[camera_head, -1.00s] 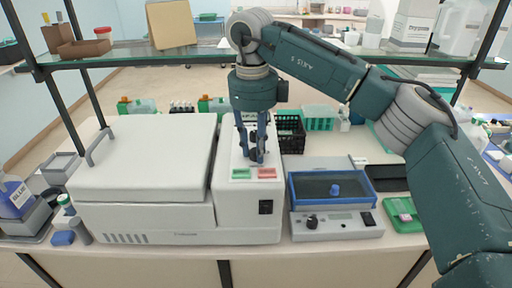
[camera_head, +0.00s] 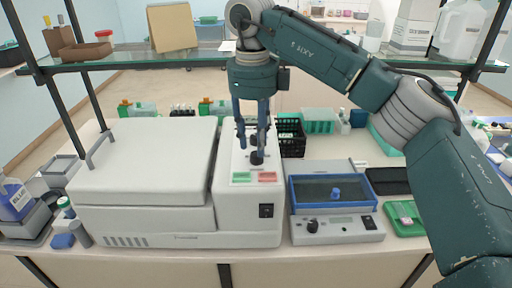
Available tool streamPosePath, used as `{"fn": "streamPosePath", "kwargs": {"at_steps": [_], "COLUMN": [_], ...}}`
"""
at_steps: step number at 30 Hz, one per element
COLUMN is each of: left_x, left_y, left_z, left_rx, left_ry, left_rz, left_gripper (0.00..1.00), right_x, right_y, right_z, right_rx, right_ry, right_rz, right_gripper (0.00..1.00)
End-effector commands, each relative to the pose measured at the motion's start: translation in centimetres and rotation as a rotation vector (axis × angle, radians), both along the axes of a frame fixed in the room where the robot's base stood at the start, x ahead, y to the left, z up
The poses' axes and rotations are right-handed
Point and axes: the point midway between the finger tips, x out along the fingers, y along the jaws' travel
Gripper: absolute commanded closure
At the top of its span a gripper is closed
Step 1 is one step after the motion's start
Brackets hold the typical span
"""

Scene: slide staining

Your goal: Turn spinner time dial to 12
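The spinner (camera_head: 145,190) is a white box with a closed, handled lid on the left of the bench. Its control panel (camera_head: 228,200) is on the right side, with a green button (camera_head: 241,178), a red button (camera_head: 267,177) and a black switch (camera_head: 266,210). A black dial (camera_head: 257,158) shows on the panel top behind the buttons. Another dark knob shows partly behind it, between my fingers. I cannot read any dial setting. My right gripper (camera_head: 252,146) points down over the panel, fingers apart and empty, just behind the front dial. My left gripper is not in view.
A grey device with a blue tray (camera_head: 335,205) stands right of the spinner. A black crate (camera_head: 291,138) and a green rack (camera_head: 319,121) are behind. A glass shelf (camera_head: 200,57) crosses above the bench, near my arm.

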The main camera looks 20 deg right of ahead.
Motion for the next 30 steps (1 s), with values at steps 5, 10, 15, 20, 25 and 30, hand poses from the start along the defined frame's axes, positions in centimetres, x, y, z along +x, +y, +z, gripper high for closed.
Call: {"fn": "streamPosePath", "kwargs": {"at_steps": [5,10,15,20,25,30], "left_x": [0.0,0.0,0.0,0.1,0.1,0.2], "left_y": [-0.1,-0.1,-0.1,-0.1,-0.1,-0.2], "left_z": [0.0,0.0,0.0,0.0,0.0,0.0], "left_rx": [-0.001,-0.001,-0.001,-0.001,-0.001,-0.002], "left_ry": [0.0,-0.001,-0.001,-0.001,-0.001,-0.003], "left_rz": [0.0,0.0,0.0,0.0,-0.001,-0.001], "left_gripper": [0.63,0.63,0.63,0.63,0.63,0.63], "right_x": [-0.1,-0.2,-0.2,-0.2,-0.2,-0.3], "right_y": [0.2,0.3,0.4,0.4,0.4,0.4], "right_z": [4.2,7.2,8.7,9.0,9.0,9.0], "right_rx": [0.002,0.0,0.001,0.002,0.002,0.002], "right_ry": [-0.005,-0.006,-0.003,-0.003,-0.003,-0.003], "right_rz": [-0.002,-0.004,-0.003,-0.001,-0.001,-0.002], "right_gripper": [0.67,0.67,0.67,0.67,0.67,0.67]}}
